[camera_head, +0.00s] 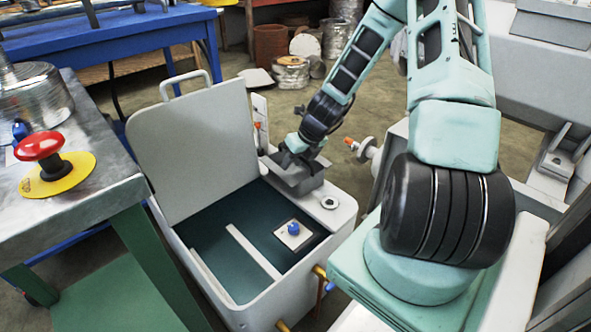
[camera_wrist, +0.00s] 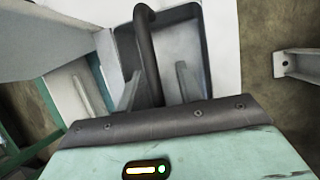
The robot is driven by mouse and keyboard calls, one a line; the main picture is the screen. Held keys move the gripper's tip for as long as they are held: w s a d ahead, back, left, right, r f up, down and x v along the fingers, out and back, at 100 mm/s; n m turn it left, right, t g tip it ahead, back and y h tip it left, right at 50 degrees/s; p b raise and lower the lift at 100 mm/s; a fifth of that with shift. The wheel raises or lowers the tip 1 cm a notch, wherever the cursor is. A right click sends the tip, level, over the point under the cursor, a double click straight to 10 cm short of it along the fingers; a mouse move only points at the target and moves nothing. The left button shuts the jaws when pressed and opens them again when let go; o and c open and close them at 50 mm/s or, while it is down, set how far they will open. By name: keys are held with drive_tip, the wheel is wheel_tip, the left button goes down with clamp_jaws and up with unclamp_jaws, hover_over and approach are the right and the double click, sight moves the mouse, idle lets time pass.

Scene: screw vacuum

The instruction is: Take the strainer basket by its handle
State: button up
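The grey strainer basket (camera_head: 300,181) sits at the rim of the open tank (camera_head: 290,303), on its far right side. In the wrist view the basket (camera_wrist: 188,45) is a grey rectangular tub with a dark curved handle (camera_wrist: 148,50) rising over it. My gripper (camera_head: 292,160) is directly above the basket. In the wrist view my gripper (camera_wrist: 159,70) has two grey fingers apart, one on each side of the handle, with gaps visible. The lower end of the handle is hidden behind the gripper body.
The tank's raised lid (camera_head: 190,140) stands left of the basket. A blue knob (camera_head: 293,229) on a pale plate is inside the tank. Orange-tipped fittings (camera_head: 352,144) stick out to the right. A metal table (camera_head: 90,205) with a red button (camera_head: 38,146) is at left.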

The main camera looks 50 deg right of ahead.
clamp_jaws()
drive_tip(key=shift+r, duration=0.1)
